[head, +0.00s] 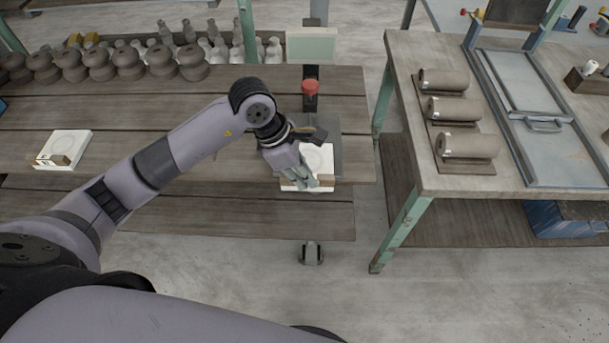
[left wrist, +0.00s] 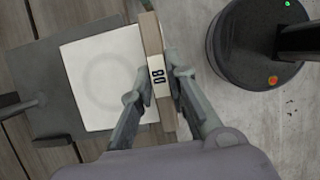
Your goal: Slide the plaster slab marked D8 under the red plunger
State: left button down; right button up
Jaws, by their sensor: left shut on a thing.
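The white plaster slab (head: 320,158) lies near the front edge of the bench, partly over a dark grey plate. It has a faint ring on top and a brown front strip whose label reads D8 (left wrist: 157,77). The slab's white top also shows in the left wrist view (left wrist: 98,80). My left gripper (head: 304,182) is shut on the slab's front strip, one finger on each side of the label; it also shows in the left wrist view (left wrist: 158,88). The red plunger (head: 311,88) stands on a dark post behind the slab. My right gripper is not in view.
The grey plate (left wrist: 48,70) extends behind the slab toward the post. Another white slab (head: 68,142) lies at the bench's left. Brown pots (head: 105,66) and bottles line the back. A separate table (head: 440,184) with clay rolls (head: 468,145) stands at the right.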

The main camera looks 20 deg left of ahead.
aim_at(311, 149)
pick_arm(q)
jog(key=shift+w+a+b, duration=0.3)
jog(key=shift+w+b, duration=0.2)
jog(key=shift+w, duration=0.55)
jog(key=shift+w+a+b, duration=0.25)
jog(key=shift+w+b, duration=0.25)
jog(key=shift+w, duration=0.55)
jog(key=shift+w+a+b, duration=0.3)
jog(key=shift+w+b, duration=0.2)
jog(key=shift+w, duration=0.55)
jog(key=shift+w+a+b, duration=0.25)
jog(key=shift+w+b, duration=0.2)
jog(key=shift+w, duration=0.6)
jog(key=shift+w+a+f, duration=0.1)
jog(key=shift+w, duration=0.05)
jog(key=shift+w+a+b, duration=0.15)
jog(key=shift+w+b, duration=0.25)
jog(key=shift+b, duration=0.1)
jog(key=c, duration=1.7)
grip_release()
jog(key=shift+o, duration=1.1)
